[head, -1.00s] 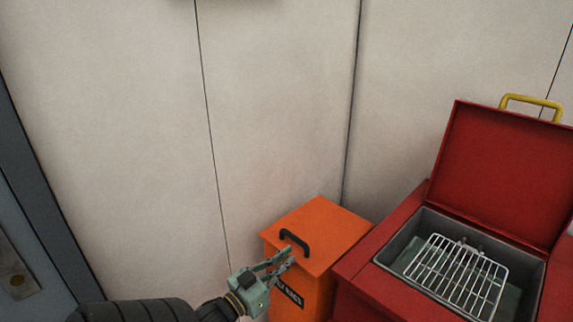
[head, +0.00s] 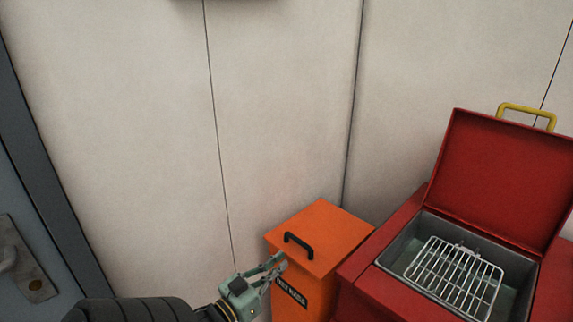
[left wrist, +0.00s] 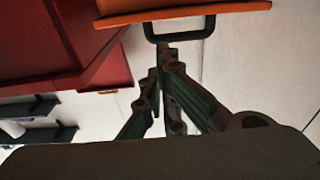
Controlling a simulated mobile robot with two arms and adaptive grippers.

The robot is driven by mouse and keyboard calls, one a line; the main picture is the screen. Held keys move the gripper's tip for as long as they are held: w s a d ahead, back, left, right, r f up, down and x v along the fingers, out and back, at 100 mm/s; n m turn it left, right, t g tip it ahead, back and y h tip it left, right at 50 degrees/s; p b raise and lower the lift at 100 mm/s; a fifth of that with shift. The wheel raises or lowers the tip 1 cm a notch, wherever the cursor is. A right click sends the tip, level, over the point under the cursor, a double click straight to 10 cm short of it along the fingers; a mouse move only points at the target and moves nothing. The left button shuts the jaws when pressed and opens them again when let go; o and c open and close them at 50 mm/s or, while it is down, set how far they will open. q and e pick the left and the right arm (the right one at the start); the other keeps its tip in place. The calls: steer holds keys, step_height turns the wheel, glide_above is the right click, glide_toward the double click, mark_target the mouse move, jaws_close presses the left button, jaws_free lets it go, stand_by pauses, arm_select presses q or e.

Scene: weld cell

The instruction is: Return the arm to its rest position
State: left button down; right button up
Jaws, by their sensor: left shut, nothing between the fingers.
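My left gripper (head: 273,268) is at the bottom of the head view, its arm coming in from the lower left. Its fingers are together with nothing between them. It is at the left front of an orange bin (head: 325,235) with a shut lid and a black handle (head: 298,245). In the left wrist view the closed fingers (left wrist: 160,75) point towards the black handle (left wrist: 180,36), below the orange lid edge (left wrist: 190,12); I cannot tell the exact gap. My right gripper is not in view.
A red cabinet (head: 385,245) stands right of the bin. Its lid (head: 500,175) with a yellow handle is open, showing a wire rack (head: 455,275) in a grey basin. Pale wall panels (head: 280,110) stand behind. A grey door (head: 40,220) is at the left.

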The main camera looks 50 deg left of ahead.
arm_select(q)
steer(key=s, duration=0.1)
steer(key=s+f, duration=0.1)
steer(key=s, duration=0.2)
steer(key=shift+s+d+f+b, duration=0.3)
steer(key=shift+s+f+b, duration=0.05)
steer(key=shift+s+f, duration=0.05)
steer(key=shift+f, duration=0.1)
steer(key=s+d+f+g, duration=0.2)
steer(key=f+g, duration=0.1)
steer(key=f, duration=0.6)
steer(key=s+d+f+g, duration=0.2)
steer(key=f, duration=0.8)
steer(key=s+d+f+g, duration=0.2)
steer(key=f+g, duration=0.1)
steer(key=f, duration=0.6)
steer(key=s+d+f+m+g+h, duration=0.2)
steer(key=s+d+f+g, duration=0.8)
steer(key=s+d+f, duration=0.7)
steer(key=s+f+m, duration=0.1)
steer(key=s+f, duration=0.2)
steer(key=f, duration=0.1)
steer(key=shift+d+m, duration=0.2)
steer(key=shift+m, duration=0.1)
